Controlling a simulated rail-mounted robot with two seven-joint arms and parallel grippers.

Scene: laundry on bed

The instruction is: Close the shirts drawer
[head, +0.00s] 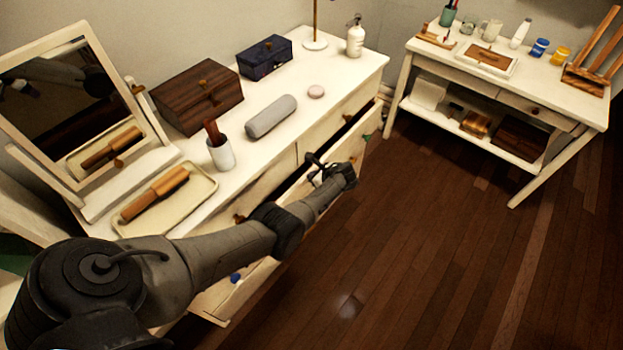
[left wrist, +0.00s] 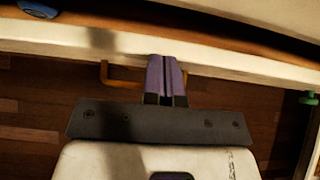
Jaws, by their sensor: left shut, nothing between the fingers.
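The white dresser (head: 272,158) stands along the wall, and a drawer (head: 375,117) on its right side is pulled out, with a dark gap behind its front. No label shows which drawer is for shirts. My left arm reaches across the dresser's front, and my left gripper (head: 325,172) is at the pulled-out drawer. In the left wrist view its purple fingers (left wrist: 167,78) are together and empty, right at a white drawer front (left wrist: 215,58), in front of an orange bar handle (left wrist: 118,84). I cannot tell whether they touch. My right gripper is out of view.
A blue knob (head: 235,277) and a green knob (head: 367,137) stick out from the dresser. A mirror (head: 62,88), wooden box (head: 198,95), white cup (head: 221,153) and grey roll (head: 271,116) stand on top. The wooden floor (head: 430,230) is clear toward the side table (head: 480,75).

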